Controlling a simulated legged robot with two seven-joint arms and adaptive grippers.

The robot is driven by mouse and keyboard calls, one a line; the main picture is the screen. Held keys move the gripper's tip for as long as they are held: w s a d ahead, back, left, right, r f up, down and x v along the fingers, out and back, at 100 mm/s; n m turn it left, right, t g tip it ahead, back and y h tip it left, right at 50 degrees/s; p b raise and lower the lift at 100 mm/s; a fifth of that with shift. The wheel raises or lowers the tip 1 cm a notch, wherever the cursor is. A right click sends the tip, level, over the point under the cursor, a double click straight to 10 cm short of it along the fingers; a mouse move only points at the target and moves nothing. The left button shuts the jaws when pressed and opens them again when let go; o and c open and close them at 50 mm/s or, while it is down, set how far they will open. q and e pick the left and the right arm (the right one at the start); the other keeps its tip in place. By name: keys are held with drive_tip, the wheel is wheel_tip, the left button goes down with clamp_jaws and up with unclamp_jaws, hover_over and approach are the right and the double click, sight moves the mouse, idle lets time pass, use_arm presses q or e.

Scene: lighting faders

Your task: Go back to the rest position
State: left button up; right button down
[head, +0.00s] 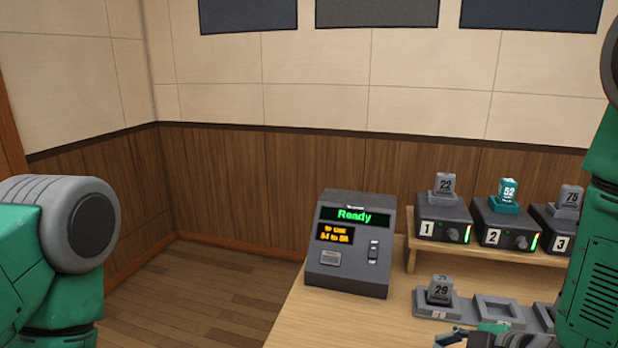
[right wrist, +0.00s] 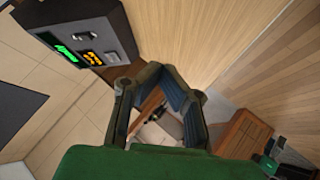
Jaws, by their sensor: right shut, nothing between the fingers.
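My right gripper (head: 472,338) shows only in part at the bottom edge of the head view, low by the front of the table, below the slotted holder row. In the right wrist view its two dark fingers (right wrist: 158,74) are shut with nothing held between them. The control console (head: 347,245) stands on the table with a green "Ready" display and an amber text line. It also shows in the right wrist view (right wrist: 88,35), at the upper left. My left gripper is out of view; only part of my left arm shows at the left edge.
The wooden table (head: 310,315) has a raised shelf with fader unit 1 (head: 443,220), unit 2 (head: 508,226) and unit 3 (head: 556,228), bearing blocks marked 22, 52 and 75. Block 29 (head: 438,290) sits in the lower holder row; a nearby slot (head: 497,309) is empty. Floor left of the table is clear.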

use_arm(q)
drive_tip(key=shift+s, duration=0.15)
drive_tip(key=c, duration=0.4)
use_arm(e)
drive_tip(key=s+d+f+m+g+h, duration=0.2)
drive_tip(key=s+f+m+g, duration=0.2)
drive_tip(key=s+f+m, duration=0.3)
drive_tip(key=s+d+f+m+g+h, duration=0.2)
drive_tip(key=s+f+m, duration=0.5)
drive_tip(key=s+f, duration=0.5)
drive_tip(key=s+g+h, duration=0.1)
drive_tip(key=s+g, duration=0.1)
drive_tip(key=s, duration=0.5)
drive_tip(key=shift+s+d+f, duration=0.35)
drive_tip(key=shift+s+d, duration=0.05)
